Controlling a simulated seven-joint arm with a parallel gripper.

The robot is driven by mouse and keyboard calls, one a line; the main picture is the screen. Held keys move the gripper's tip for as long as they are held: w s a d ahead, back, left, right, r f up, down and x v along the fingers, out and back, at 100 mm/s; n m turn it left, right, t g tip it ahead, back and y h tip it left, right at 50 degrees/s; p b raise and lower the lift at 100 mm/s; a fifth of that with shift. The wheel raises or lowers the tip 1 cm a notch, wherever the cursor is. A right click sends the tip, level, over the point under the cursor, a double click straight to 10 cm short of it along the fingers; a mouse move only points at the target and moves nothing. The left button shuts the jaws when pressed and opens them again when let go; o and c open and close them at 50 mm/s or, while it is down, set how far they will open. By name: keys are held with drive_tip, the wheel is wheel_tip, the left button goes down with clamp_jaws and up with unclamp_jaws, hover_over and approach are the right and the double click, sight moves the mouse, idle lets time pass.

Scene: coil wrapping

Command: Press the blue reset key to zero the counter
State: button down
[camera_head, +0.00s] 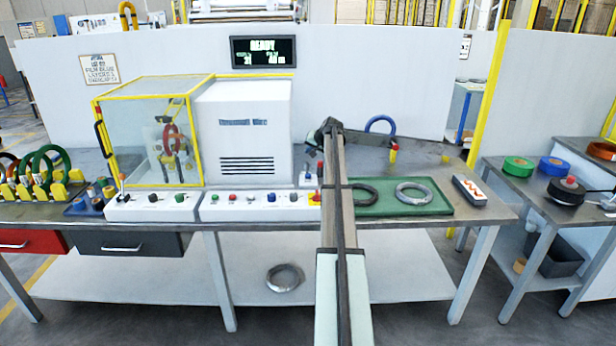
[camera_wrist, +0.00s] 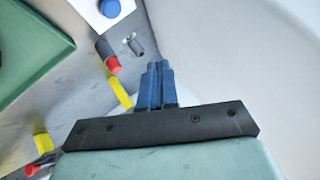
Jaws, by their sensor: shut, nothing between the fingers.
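A round blue key (camera_wrist: 110,8) sits on a small white box at the top of the wrist view. In the head view, a small blue spot that looks like this key (camera_head: 308,176) shows on a white box just left of my arm. My gripper (camera_wrist: 157,66) has its blue fingers together, empty, apart from the key and below right of it in the wrist view. In the head view my arm hides the fingers.
A red-capped grey post (camera_wrist: 108,56) stands close to the key. Yellow posts (camera_wrist: 120,92) are near the fingers. A green tray (camera_head: 433,207) with coils lies right of my arm. White control panels (camera_head: 262,212) and a glazed yellow-framed machine (camera_head: 150,130) stand left.

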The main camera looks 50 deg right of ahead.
sight(310, 176)
drive_tip(key=shift+w+r+y, duration=0.2)
drive_tip(key=shift+y, duration=0.1)
drive_tip(key=shift+f, duration=0.2)
drive_tip(key=shift+f, duration=4.25)
drive_tip(key=shift+f, duration=0.15)
drive_tip(key=shift+f, duration=0.25)
drive_tip(key=shift+f, duration=0.5)
drive_tip(key=shift+r, duration=0.95)
